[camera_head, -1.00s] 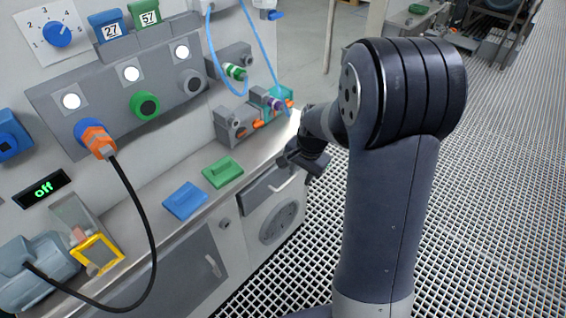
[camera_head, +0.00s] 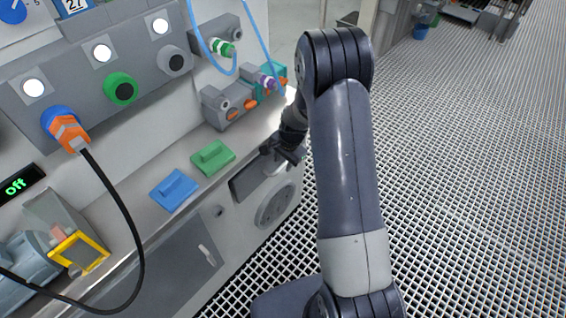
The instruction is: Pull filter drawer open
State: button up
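The filter drawer (camera_head: 246,183) is a dark-topped panel in the front of the grey cabinet, just below the counter edge and above a round vent. It looks closed or nearly so. Its light handle (camera_head: 277,169) is partly hidden by my gripper. My gripper (camera_head: 284,164) is at the drawer's right part, close to the handle. The fingers are small and dark, and I cannot tell whether they are open, shut or touching the handle.
A blue block (camera_head: 173,190) and a green block (camera_head: 213,157) lie on the counter. A black cable (camera_head: 128,222) hangs from the orange plug (camera_head: 68,131) at left. A cabinet door (camera_head: 178,270) is left of the drawer. The grated floor (camera_head: 460,170) at right is clear.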

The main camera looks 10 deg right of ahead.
jog(key=shift+w+f, duration=0.1)
jog(key=shift+f, duration=0.55)
jog(key=shift+c, duration=0.3)
grip_shut()
